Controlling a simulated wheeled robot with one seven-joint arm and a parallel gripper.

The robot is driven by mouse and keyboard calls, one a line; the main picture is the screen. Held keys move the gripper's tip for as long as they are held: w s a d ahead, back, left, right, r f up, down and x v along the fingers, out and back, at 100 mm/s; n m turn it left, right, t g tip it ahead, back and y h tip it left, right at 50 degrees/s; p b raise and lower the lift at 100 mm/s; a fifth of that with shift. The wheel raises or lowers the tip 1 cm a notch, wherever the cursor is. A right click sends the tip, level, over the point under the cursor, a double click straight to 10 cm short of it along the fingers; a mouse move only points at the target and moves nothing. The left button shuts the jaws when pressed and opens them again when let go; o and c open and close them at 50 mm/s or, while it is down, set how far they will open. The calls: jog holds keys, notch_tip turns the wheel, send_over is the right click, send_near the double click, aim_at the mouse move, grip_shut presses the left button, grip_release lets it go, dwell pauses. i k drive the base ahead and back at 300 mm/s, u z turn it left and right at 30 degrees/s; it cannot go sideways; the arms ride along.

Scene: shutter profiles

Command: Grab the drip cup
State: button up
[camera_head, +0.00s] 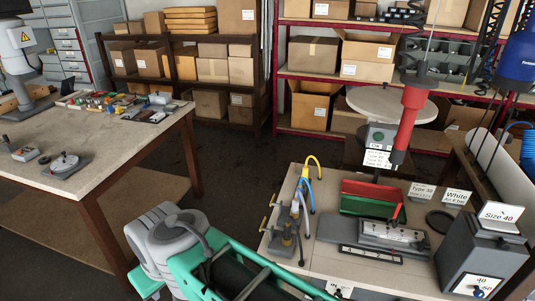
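I cannot make out with certainty which thing is the drip cup. On the left table, a small round grey piece with a knob (65,163) sits on a flat plate near the front edge. A small grey block (26,153) lies to its left. On the right bench, a black ring (440,222) lies flat beside the grey fixture. My gripper is not recognisable in this view; rounded grey and teal parts fill the bottom middle, and they look like my own arm.
The left table (130,130) holds several small coloured parts at its back. The right bench (330,228) carries red and green bins (372,198), a grey fixture (393,236), valves with hoses, and a grey box marked Size 40 (483,262). A red tool (408,125) hangs above. Floor shows between the tables.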

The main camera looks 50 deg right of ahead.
aim_at(299, 163)
jog(key=i, duration=1.95)
jog(key=z, duration=2.15)
jog(key=i, duration=0.75)
jog(key=u, duration=1.3)
